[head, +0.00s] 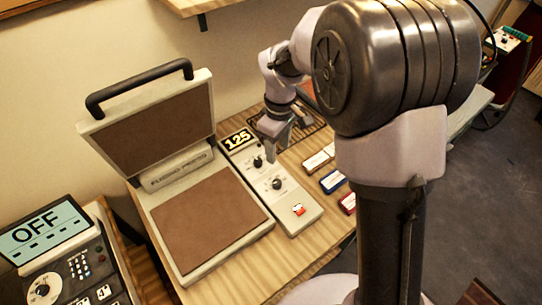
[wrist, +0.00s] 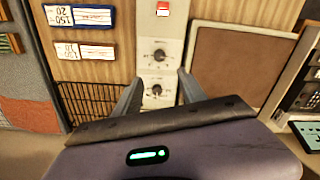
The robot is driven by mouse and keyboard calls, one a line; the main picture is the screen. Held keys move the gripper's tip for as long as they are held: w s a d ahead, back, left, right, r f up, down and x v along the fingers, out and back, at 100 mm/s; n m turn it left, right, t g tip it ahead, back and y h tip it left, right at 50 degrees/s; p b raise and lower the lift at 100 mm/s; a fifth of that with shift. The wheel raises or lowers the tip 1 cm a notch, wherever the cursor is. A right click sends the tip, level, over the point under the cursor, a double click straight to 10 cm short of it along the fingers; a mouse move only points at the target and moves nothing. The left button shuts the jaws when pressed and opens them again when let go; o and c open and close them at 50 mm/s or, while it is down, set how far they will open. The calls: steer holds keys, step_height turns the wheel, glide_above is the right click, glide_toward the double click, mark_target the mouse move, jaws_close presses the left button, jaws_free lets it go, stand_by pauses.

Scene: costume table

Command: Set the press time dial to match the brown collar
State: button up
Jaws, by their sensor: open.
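The press control panel (head: 230,150) has a display reading 125 (head: 238,141). Below it are an upper dial (head: 257,162) and a lower dial (head: 277,184); their small markings are not legible. The wrist view shows the same upper dial (wrist: 156,90) and lower dial (wrist: 158,56). My gripper (wrist: 160,80) is open and empty, its fingers to either side of the upper dial; contact cannot be told. A pale item with brownish edges (head: 318,158), possibly the brown collar, lies right of the panel.
The press (head: 210,225) stands open left of the panel. A red switch (head: 298,209) is on the panel's near end. Blue (head: 331,180) and red (head: 347,203) items lie to the right. A black wire rack (wrist: 90,102) is beside the panel. A device reading OFF (head: 45,225) stands left.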

mark_target(277, 182)
step_height(277, 182, down, 16)
steer(key=b, duration=0.4)
steer(key=shift+s, duration=0.1)
steer(key=shift+r, duration=0.1)
jaws_close()
